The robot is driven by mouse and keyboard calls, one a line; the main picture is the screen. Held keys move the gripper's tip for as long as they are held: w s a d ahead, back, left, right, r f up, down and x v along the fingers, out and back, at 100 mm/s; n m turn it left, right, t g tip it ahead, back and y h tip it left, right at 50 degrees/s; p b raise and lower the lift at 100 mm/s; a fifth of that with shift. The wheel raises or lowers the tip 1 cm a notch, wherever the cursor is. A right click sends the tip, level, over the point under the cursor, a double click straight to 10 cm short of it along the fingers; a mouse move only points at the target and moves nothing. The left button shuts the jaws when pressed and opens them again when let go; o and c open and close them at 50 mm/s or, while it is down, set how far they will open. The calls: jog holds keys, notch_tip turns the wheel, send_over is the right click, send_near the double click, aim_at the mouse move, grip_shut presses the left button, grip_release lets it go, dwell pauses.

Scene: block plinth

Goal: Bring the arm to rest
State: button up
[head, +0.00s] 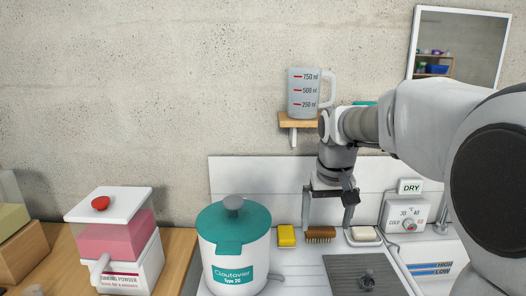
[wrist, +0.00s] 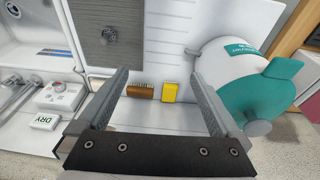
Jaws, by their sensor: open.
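My gripper (head: 329,208) hangs above the back of the white counter, fingers pointing down, in front of the low white backsplash. In the wrist view my gripper (wrist: 168,92) shows two dark fingers spread wide with nothing between them in grip. A wooden brush (head: 320,234) and a yellow sponge (head: 286,236) lie on the counter below. The brush (wrist: 141,91) and the sponge (wrist: 170,92) appear between the fingers in the wrist view, apart from them and farther away.
A white canister (head: 234,256) with a teal lid stands left of the gripper. A measuring jug (head: 303,92) sits on a small wooden wall shelf (head: 289,118) above. A powder dispenser (head: 118,235) stands far left.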

jog(key=s+r+t+p, duration=0.1)
jog(key=s+t+p, duration=0.1)
jog(key=s, duration=2.1)
jog(key=shift+s+d+r+t, duration=0.15)
jog(key=shift+s+r+t, duration=0.15)
jog(key=shift+t, duration=0.3)
